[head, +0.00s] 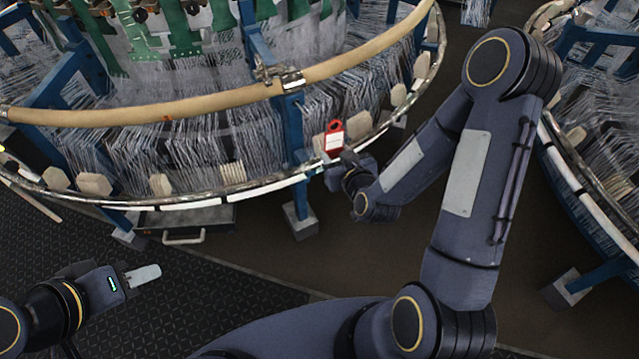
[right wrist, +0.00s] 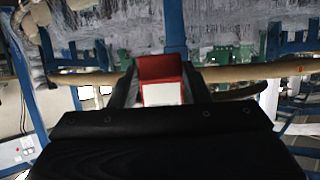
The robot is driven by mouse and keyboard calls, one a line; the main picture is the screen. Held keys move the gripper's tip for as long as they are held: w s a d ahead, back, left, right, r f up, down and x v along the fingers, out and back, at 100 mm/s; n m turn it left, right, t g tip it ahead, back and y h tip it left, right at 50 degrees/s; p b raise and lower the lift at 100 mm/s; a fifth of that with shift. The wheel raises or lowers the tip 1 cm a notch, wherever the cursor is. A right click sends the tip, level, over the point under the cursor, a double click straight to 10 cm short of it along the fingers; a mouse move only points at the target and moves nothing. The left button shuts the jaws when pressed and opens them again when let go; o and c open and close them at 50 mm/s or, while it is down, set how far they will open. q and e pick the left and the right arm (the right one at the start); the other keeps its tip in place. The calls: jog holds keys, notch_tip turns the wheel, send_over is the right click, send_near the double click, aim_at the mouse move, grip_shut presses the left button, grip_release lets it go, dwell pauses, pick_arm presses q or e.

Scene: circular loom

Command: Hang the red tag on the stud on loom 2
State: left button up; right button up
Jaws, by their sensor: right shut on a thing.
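The red tag (head: 333,138) has a ring-shaped top with a hole and a white panel below. My right gripper (head: 343,158) is shut on its lower end and holds it up at the front rim of the large loom (head: 230,187), just right of a blue post. In the right wrist view the tag (right wrist: 161,68) stands between my right fingers (right wrist: 162,92), red above and white below. I cannot make out the stud or a loom number. My left gripper (head: 143,275) is empty over the floor at lower left; its finger gap is not clear.
A tan hoop (head: 190,103) and a blue post (head: 292,125) with a metal clamp (head: 290,80) are close to the tag. Another loom (head: 590,190) stands at the right. Brown floor (head: 260,240) lies open below the rim.

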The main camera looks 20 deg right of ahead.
jog(key=w+a+f+n+y+b, duration=0.15)
jog(key=w+f+b, duration=0.25)
jog(key=f+b, duration=1)
jog(key=w+r+b, duration=0.1)
jog(key=w+r, duration=0.3)
jog(key=w, duration=0.3)
jog(key=shift+a+r, duration=0.15)
jog(key=shift+a, duration=0.25)
jog(key=shift+w+r+b, duration=0.1)
jog(key=shift+r+b, duration=0.1)
jog(key=shift+b, duration=0.1)
jog(key=shift+w, duration=0.2)
jog(key=shift+w+a+b, duration=0.2)
jog(key=shift+w+b, duration=0.15)
jog(key=shift+w, duration=0.4)
